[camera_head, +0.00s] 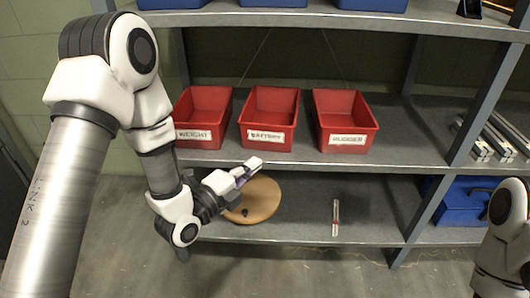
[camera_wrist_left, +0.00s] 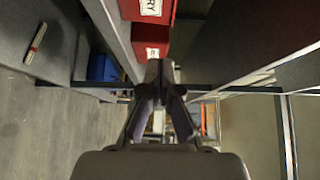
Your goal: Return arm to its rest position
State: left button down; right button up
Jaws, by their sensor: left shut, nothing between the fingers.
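My left arm comes in from the left in the head view and bends down in front of the shelf. My left gripper (camera_head: 248,168) is shut and empty, at the front of the lower shelf, over a round wooden disc. In the left wrist view the shut fingers (camera_wrist_left: 158,88) show in the middle, with nothing between them. My right arm shows only in part at the right edge of the head view, and its gripper is out of the picture.
Red bins labelled weight (camera_head: 195,134), battery (camera_head: 267,137) and rudder (camera_head: 347,139) stand on the middle shelf (camera_head: 300,158). The wooden disc (camera_head: 262,205) and a thin stick (camera_head: 335,218) lie on the lower shelf. A blue box (camera_head: 462,208) and metal bars (camera_head: 490,140) are right. The floor in front is clear.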

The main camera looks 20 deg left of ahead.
pick_arm(q)
jog(key=s+f+n+g+y, duration=0.1)
jog(key=s+f+n+g, duration=0.15)
jog(key=s+f, duration=0.45)
jog(key=s+f+n+g+y, duration=0.1)
jog(key=s+f+n+g, duration=0.2)
jog(key=f, duration=0.8)
jog(key=s+f+n+g+y, duration=0.1)
jog(key=s+f+g, duration=0.35)
jog(key=f, duration=0.45)
jog(key=s+a+f+n+g+y, duration=0.2)
jog(key=s+f+n+g, duration=0.1)
jog(key=s+n, duration=0.4)
jog(key=s+a+f+n+g+y, duration=0.1)
jog(key=s+a+f+n+g, duration=0.25)
jog(key=s+n, duration=0.4)
notch_tip(320, 180, up, 34)
jog(key=n+p, duration=0.1)
jog(key=p, duration=3.2)
jog(key=shift+d+n, duration=0.3)
jog(key=shift+d, duration=0.05)
jog(key=shift+w+g, duration=0.1)
jog(key=shift+g, duration=0.15)
